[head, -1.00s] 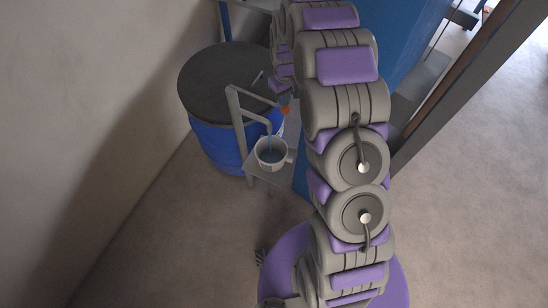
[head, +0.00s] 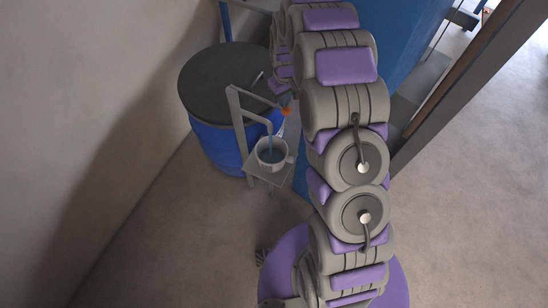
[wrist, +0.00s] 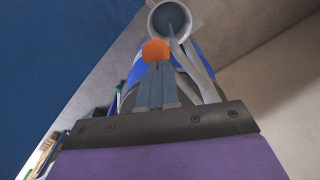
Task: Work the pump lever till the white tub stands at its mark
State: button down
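The white tub (head: 265,161) stands on a small grey platform (head: 256,168), below a grey bent arm (head: 236,113) whose thin shaft reaches into it. Its inside looks blue-grey. It also shows at the top of the wrist view (wrist: 154,20). An orange knob (wrist: 155,50), seemingly the end of the pump lever, sits at the fingertips of my gripper (wrist: 157,72). The two blue-grey fingers are close together and appear shut on the knob. In the head view the knob (head: 287,111) is right of the arm and above the tub. Most of the lever and the mark cannot be made out.
A blue drum (head: 215,143) with a dark lid (head: 215,80) stands behind the platform, near the wall at left. A blue panel (head: 412,45) rises at the right, partly behind my arm. The floor (head: 180,240) at front left is clear.

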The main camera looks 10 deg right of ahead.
notch_tip(320, 180, up, 8)
jog(key=p, duration=0.2)
jog(key=shift+f+b, duration=1)
jog(key=shift+f, duration=3.5)
jog(key=shift+r, duration=0.15)
notch_tip(320, 180, up, 13)
jog(key=p, duration=0.3)
dwell(2.1)
